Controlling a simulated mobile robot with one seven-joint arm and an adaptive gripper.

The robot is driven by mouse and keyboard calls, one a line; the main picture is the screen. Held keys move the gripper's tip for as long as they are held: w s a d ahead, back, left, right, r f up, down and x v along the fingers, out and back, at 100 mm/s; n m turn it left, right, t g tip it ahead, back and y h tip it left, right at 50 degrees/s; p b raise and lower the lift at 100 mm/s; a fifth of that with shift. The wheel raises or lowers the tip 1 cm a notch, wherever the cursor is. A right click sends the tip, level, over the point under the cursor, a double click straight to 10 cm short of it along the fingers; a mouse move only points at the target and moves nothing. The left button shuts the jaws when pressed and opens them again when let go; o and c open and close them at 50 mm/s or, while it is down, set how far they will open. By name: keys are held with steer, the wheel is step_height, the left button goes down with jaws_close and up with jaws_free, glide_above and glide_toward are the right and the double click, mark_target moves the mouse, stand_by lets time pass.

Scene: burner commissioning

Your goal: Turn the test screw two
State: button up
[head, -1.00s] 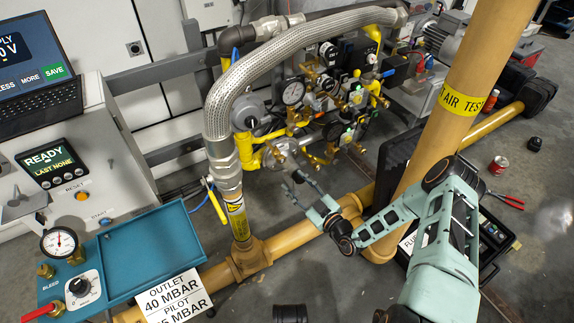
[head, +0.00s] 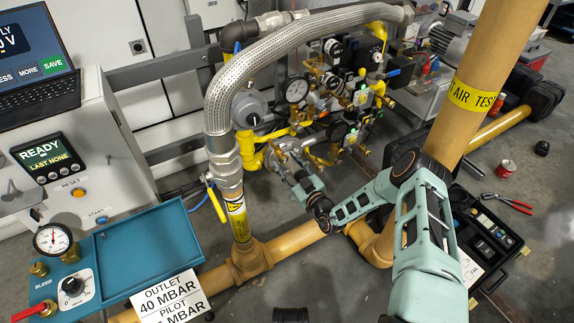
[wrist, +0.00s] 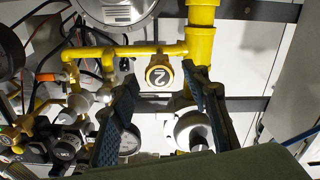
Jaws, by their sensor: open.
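Test screw two is a round brass cap marked "2" (wrist: 158,76), in the middle of the wrist view below a thin yellow pipe. My gripper (wrist: 160,71) is open, with one dark finger on each side of the screw in that view. Gaps show between the screw and both fingers. I cannot tell how far ahead of the fingertips it lies. In the head view my gripper (head: 291,172) reaches in among the pipework beside the yellow riser. I cannot make out the screw there.
A yellow vertical pipe (wrist: 203,45) stands close to the right finger. In the head view, a braided hose (head: 225,100) arches over the area.

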steer(key=c, duration=1.2)
steer(key=shift+o, duration=0.2)
